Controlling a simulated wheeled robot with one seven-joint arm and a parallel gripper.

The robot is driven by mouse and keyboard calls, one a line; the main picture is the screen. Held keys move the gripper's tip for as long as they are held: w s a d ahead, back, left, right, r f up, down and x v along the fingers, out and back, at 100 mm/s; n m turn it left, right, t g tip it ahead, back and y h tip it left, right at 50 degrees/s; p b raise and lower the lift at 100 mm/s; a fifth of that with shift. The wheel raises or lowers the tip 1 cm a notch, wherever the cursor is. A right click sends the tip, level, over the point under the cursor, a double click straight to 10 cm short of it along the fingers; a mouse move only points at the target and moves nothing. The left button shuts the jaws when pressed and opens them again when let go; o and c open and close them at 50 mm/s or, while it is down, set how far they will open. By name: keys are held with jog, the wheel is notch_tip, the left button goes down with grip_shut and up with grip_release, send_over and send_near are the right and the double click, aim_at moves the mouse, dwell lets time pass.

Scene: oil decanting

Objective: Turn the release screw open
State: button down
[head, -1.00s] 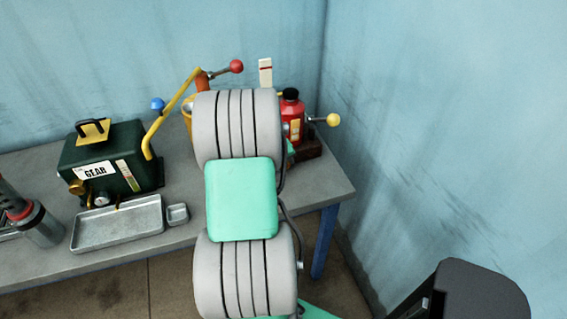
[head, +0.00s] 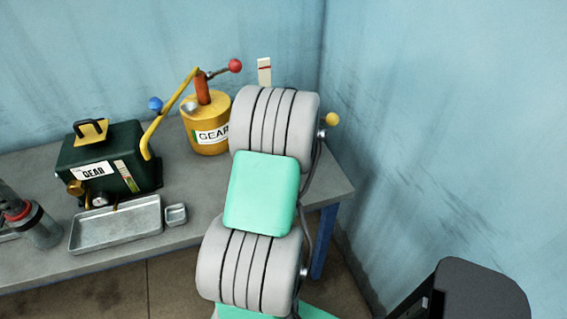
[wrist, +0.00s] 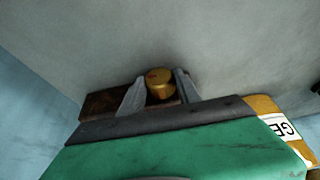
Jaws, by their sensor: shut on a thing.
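My gripper (wrist: 160,77) shows in the wrist view with one grey finger on each side of a gold, round-headed piece, which looks to be the release screw (wrist: 160,86). It is shut on that piece. A dark brown block (wrist: 98,104) lies just left of the fingers, partly hidden by my gripper's housing. In the head view my arm hides the gripper and the screw. A yellow ball on a short metal rod (head: 332,119) shows at the right of my arm.
A yellow GEAR can (head: 206,143) with a red-knobbed lever (head: 235,66) stands left of my arm. A dark green GEAR box (head: 103,160), a metal tray (head: 112,227) and a small cup (head: 176,214) are further left on the grey bench (head: 190,240). Walls close off the back and right.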

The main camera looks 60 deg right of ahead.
jog(key=shift+s+d+t+y, duration=0.1)
jog(key=shift+d+t+y, duration=0.05)
jog(key=shift+t+y, duration=0.25)
dwell(0.3)
jog(key=c, duration=1.1)
grip_release()
jog(key=shift+c, duration=0.2)
jog(key=b+v, duration=0.1)
jog(key=v, duration=0.7)
jog(key=shift+f, duration=0.1)
